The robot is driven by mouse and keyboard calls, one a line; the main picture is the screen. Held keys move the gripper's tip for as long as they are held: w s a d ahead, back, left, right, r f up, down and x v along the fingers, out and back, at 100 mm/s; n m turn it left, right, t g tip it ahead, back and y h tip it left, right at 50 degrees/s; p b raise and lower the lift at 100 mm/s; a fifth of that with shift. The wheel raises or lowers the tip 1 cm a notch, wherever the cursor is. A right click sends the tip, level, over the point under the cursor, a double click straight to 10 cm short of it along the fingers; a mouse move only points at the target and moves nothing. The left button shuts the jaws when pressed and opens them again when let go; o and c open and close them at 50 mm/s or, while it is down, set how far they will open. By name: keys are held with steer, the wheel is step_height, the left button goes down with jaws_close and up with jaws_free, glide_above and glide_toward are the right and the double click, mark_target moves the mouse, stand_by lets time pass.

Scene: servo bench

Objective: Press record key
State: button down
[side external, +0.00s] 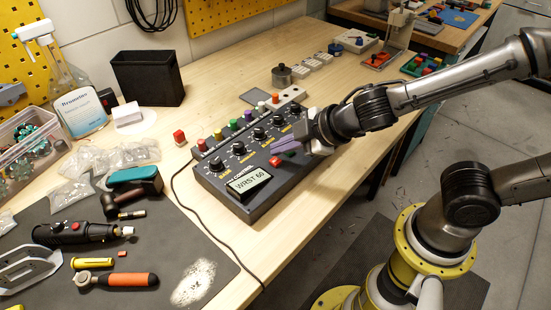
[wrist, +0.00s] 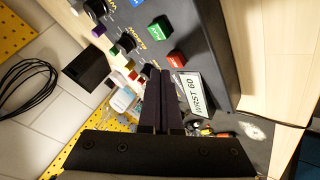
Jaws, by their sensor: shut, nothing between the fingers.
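The dark control box (side external: 262,190) stands on the wooden bench, with dials, coloured caps and a display (side external: 249,184) reading "WRST 60". A red key (side external: 275,161) sits on its top face, near the right edge. In the wrist view the red key (wrist: 177,58) lies between a green key (wrist: 160,28) and the display (wrist: 190,95). The key labels are too small to read surely. My gripper (side external: 277,147) is shut and empty over the box, close to the red key; contact cannot be told. Its dark fingers also show in the wrist view (wrist: 161,74). My gripper hides the green key in the side view.
Several dials (side external: 239,148) and coloured caps (side external: 233,125) stand up from the box beside my gripper. A loose red-capped piece (side external: 179,137) stands left of the box. A black cable runs along the box's left side. Tools lie on a dark mat (side external: 180,235) at front left.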

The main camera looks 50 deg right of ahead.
steer(key=shift+f, duration=0.25)
stand_by(0.4)
steer(key=shift+f, duration=0.2)
steer(key=shift+f, duration=0.5)
stand_by(0.9)
steer(key=shift+r, duration=0.9)
step_height(320, 180, up, 5)
stand_by(0.5)
stand_by(0.4)
